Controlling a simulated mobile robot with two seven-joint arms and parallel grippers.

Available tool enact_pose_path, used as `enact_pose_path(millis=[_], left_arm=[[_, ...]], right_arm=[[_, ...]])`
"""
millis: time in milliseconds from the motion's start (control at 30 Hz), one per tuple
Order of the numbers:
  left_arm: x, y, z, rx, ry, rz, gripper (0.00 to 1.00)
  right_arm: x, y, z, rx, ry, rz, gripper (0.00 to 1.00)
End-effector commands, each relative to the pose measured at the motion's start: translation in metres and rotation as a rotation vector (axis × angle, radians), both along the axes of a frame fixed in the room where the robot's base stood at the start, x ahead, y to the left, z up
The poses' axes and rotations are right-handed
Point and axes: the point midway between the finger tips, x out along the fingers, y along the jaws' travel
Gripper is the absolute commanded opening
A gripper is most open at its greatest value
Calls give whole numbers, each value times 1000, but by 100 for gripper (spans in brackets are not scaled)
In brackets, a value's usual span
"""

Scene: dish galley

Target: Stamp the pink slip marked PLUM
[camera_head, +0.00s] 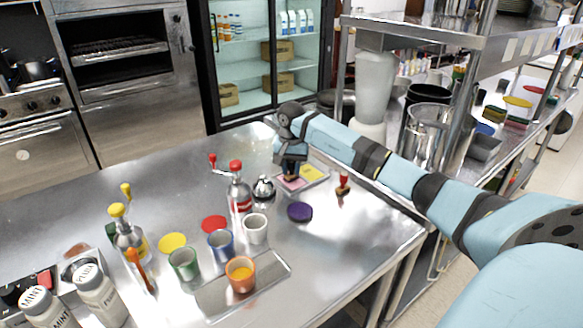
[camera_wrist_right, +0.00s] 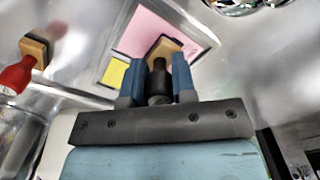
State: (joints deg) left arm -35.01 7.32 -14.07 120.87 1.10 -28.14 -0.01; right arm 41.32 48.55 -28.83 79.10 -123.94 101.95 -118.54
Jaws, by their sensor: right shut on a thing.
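My right gripper (camera_head: 290,172) is over the slips at the back of the steel counter. In the right wrist view its blue fingers (camera_wrist_right: 158,78) are shut on the dark handle of a stamp with a wooden block (camera_wrist_right: 165,46). The block is over the pink slip (camera_wrist_right: 150,25); I cannot tell whether it touches. The pink slip also shows in the head view (camera_head: 288,185), partly hidden by the gripper. A yellow slip (camera_head: 312,173) lies beside it. No writing on the slips is readable. A red-handled stamp (camera_head: 343,185) stands to the right. My left gripper is not in view.
A call bell (camera_head: 263,188), a red-capped bottle (camera_head: 239,190) and a purple disc (camera_head: 299,212) are near the slips. Several cups, including an orange one (camera_head: 240,274), stand nearer the front. A blender (camera_head: 372,95) stands behind my right arm. The counter's back left is clear.

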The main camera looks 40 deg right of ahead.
Motion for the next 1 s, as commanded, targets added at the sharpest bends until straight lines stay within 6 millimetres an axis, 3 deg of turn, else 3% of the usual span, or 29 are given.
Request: enact_pose_path(millis=[1000], left_arm=[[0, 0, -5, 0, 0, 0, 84]], right_arm=[[0, 0, -9, 0, 1, 0, 10]])
